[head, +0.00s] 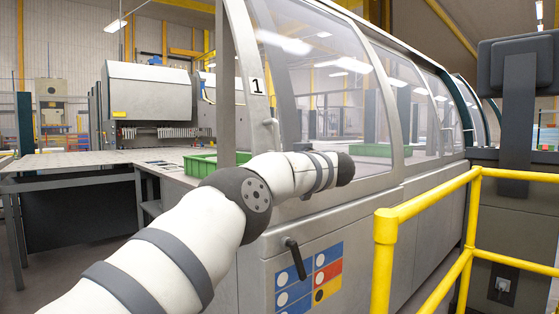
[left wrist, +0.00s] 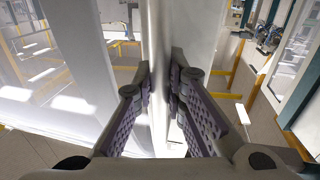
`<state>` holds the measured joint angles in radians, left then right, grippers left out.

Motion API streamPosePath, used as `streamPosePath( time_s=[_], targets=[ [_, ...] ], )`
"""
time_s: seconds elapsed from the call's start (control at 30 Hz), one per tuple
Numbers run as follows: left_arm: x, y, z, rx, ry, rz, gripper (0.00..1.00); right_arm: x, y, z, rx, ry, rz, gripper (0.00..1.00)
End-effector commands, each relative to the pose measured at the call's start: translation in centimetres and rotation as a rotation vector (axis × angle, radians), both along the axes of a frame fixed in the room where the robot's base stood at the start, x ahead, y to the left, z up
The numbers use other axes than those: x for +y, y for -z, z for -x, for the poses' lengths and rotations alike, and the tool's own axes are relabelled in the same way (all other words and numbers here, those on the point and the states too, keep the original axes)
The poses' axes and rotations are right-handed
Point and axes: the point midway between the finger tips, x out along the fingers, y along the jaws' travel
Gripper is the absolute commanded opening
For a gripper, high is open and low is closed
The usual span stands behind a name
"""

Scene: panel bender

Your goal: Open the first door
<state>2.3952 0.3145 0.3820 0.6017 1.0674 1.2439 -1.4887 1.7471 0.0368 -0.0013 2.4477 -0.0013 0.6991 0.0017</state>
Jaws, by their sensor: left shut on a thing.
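The first door (head: 320,95) is a curved clear panel in a pale grey frame, marked with a "1" label on its left post. A pale vertical handle (head: 272,130) shows below the label, its lower part hidden behind my left arm. I cannot tell whether the door stands slightly ajar. In the left wrist view my left gripper (left wrist: 160,95) has its two padded fingers on either side of a pale upright bar, the handle (left wrist: 157,60), and is shut on it. In the head view the left gripper is hidden by its own arm. My right gripper is not in view.
A yellow railing (head: 430,203) stands close at the right. A black lever (head: 294,257) and a coloured label panel (head: 322,284) are on the cabinet front below the door. A green crate (head: 199,165) sits on the work table (head: 75,160) at left.

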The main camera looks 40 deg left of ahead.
Motion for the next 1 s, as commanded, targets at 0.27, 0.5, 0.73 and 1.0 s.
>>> streamPosePath(
  time_s=[0.27,0.5,0.73,1.0],
  targets=[
    [0.0,0.2,-0.1,0.003,0.001,0.001,0.0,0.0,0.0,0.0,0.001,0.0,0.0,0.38],
    [0.0,0.2,-0.1,0.003,0.0,0.001,0.23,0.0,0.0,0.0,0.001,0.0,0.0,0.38],
    [0.0,0.1,0.0,0.002,0.0,0.001,0.33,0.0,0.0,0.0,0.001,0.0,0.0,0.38],
    [-1.8,0.1,0.3,0.005,0.005,0.002,0.33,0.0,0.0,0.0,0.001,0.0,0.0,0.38]
  ],
)
